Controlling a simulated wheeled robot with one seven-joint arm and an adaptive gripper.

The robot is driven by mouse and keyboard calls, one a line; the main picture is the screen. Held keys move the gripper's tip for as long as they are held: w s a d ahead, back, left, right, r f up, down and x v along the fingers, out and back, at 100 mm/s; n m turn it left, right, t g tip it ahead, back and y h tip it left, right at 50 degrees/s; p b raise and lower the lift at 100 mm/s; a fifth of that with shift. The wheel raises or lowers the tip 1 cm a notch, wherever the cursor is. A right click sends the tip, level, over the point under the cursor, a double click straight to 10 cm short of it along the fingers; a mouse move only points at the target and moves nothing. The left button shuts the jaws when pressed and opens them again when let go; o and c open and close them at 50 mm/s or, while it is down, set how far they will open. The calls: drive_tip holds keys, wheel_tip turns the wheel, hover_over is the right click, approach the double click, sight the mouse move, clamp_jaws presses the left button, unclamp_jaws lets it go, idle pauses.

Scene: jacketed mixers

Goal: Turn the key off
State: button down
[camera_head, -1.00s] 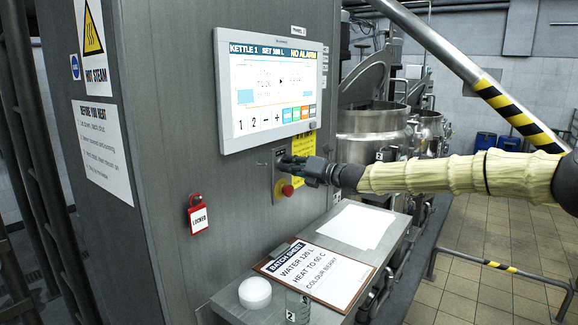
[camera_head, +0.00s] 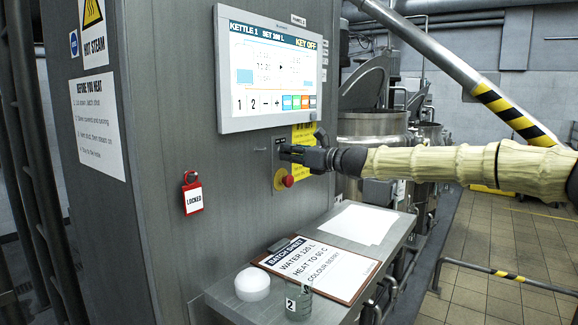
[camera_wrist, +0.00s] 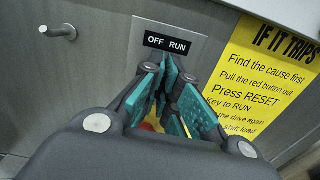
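The panel screen (camera_head: 270,72) reads KEY OFF at its top right. The key switch plate (camera_head: 279,165) is below the screen, with a red stop button (camera_head: 288,181) at its lower part. My gripper (camera_head: 287,151) is at the plate, rolled to one side. In the wrist view the teal-padded fingers (camera_wrist: 164,78) are closed close together just below the OFF RUN label (camera_wrist: 167,43). They appear shut on the key, which is hidden between and behind them. A little of the red button and its yellow surround shows below the fingers.
A yellow notice (camera_wrist: 262,85) is right of the switch plate. A metal peg (camera_wrist: 57,30) sticks out at left. Below is a shelf with a clipboard (camera_head: 318,268), white tub (camera_head: 252,284) and beaker (camera_head: 298,301). A red LOCKED tag (camera_head: 193,196) hangs at left.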

drive_tip(key=n+b, duration=0.1)
drive_tip(key=n, duration=0.1)
drive_tip(key=n+b, duration=0.1)
drive_tip(key=b, duration=0.1)
drive_tip(key=n+b, duration=0.2)
drive_tip(key=shift+f+n, duration=0.3)
drive_tip(key=shift+r+n+b, duration=0.2)
drive_tip(key=shift+n+b, duration=1.55)
drive_tip(key=shift+n, duration=0.25)
drive_tip(key=shift+d, duration=0.1)
drive_tip(key=c, duration=1.7)
unclamp_jaws()
drive_tip(key=shift+r, duration=0.1)
drive_tip(key=v, duration=1.2)
drive_tip(key=shift+d, duration=0.1)
